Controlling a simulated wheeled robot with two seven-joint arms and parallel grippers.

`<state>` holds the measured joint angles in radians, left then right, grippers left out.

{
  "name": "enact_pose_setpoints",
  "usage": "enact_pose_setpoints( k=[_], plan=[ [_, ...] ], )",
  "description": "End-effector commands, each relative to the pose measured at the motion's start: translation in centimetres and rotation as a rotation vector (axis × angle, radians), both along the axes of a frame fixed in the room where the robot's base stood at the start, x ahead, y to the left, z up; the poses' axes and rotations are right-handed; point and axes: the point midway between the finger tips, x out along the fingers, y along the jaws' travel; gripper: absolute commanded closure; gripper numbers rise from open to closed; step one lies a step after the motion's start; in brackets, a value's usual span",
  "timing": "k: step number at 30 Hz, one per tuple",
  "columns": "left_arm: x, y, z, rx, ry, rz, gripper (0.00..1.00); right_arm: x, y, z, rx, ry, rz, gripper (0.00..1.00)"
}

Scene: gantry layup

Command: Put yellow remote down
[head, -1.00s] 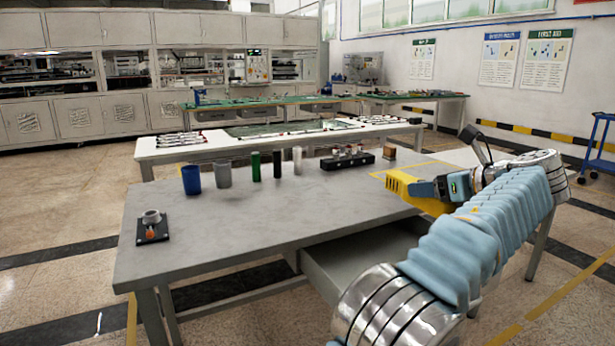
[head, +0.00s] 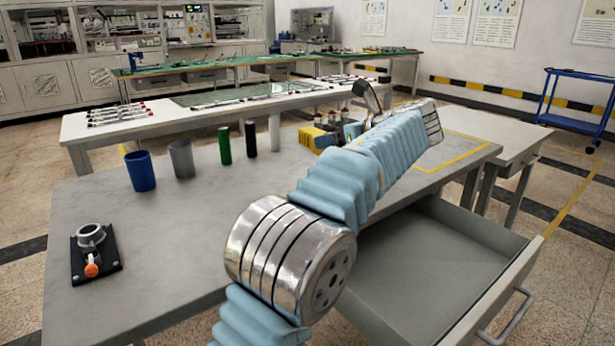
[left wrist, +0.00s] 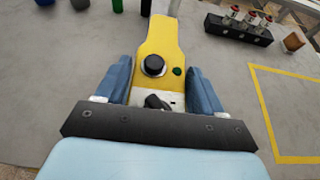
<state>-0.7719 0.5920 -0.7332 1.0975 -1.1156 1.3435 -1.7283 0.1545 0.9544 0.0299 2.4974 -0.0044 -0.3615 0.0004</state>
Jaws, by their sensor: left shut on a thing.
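The yellow remote (left wrist: 158,42) has a black round knob and a green button. In the left wrist view it lies between the blue fingers of my left gripper (left wrist: 160,88), which is shut on it. In the head view the remote (head: 317,138) shows over the far part of the grey table, partly hidden by my arm. My left gripper (head: 346,133) is also mostly hidden there. I cannot tell how high the remote is above the table. My right gripper is not in view.
The grey table (head: 180,245) bears a blue cup (head: 140,171), a grey cup (head: 181,159), a green cylinder (head: 224,146) and a black one (head: 251,139). A black rack (left wrist: 238,29) stands near a brown block (left wrist: 294,40). A yellow outline (left wrist: 267,118) marks bare tabletop. A drawer (head: 430,275) is open.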

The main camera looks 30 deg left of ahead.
Motion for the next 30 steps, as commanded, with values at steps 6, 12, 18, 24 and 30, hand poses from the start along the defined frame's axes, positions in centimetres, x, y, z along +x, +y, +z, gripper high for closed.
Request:
enact_pose_setpoints(
  k=[6, 12, 18, 24, 30],
  plan=[
    [-0.6, 4.3, -4.2, 0.001, 0.001, 0.001, 0.74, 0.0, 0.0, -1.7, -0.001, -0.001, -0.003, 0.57],
    [-0.7, 5.7, -5.6, 0.001, -0.002, -0.001, 0.74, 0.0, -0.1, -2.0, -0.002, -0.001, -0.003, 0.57],
    [-0.8, 6.5, -7.9, 0.002, 0.001, -0.001, 0.74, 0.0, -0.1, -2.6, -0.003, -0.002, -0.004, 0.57],
    [-0.8, 6.5, -9.6, 0.002, -0.002, -0.001, 0.74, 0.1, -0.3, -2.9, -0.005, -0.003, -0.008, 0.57],
    [-0.8, 6.5, -9.6, 0.001, -0.002, -0.001, 0.74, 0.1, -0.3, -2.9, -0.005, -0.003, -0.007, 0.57]
  ],
)
